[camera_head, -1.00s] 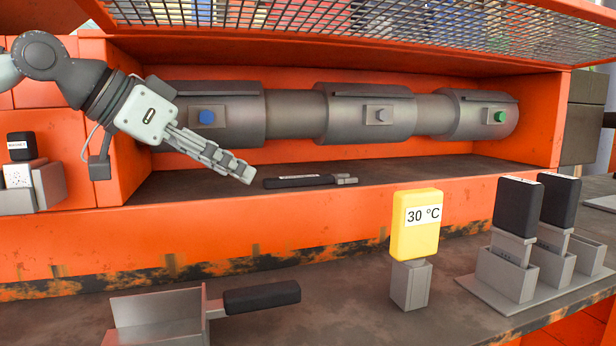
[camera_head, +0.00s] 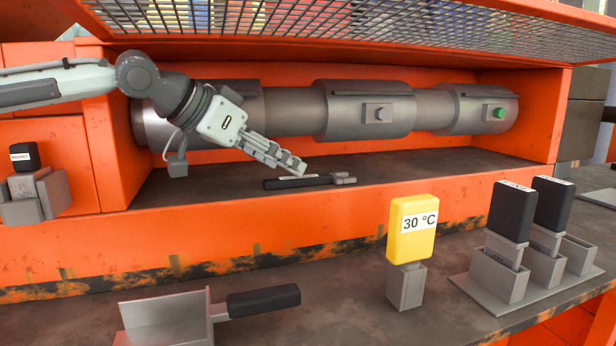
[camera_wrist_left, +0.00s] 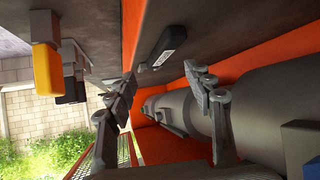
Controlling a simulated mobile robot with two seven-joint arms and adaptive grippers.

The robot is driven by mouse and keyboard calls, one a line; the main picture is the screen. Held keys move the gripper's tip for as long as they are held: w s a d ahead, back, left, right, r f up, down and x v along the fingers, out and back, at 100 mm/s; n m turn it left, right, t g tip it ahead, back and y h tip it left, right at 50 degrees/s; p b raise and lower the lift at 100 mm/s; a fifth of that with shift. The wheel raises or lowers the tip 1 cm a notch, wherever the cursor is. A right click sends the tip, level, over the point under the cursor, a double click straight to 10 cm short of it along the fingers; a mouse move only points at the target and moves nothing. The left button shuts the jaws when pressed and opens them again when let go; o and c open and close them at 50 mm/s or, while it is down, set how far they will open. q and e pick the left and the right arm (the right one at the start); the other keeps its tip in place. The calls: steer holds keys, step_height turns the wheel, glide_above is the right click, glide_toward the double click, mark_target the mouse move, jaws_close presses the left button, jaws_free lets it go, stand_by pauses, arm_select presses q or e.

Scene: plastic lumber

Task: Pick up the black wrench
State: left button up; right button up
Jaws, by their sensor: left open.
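The black wrench (camera_head: 308,181) lies flat on the dark shelf inside the orange machine, with its grey jaw end to the right and a white label on its handle. My right gripper is in neither view.
Grey cylinders (camera_head: 365,110) with buttons run behind the shelf, and a mesh cover (camera_head: 350,25) hangs above. On the front bench stand a yellow 30 °C block (camera_head: 411,230), black-topped blocks (camera_head: 512,212) in grey holders, and a black-handled grey tray (camera_head: 165,315).

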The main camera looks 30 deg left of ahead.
mark_target(308, 176)
arm_select(q)
steer(key=shift+x, duration=2.75)
steer(key=shift+r, duration=0.15)
jaws_close()
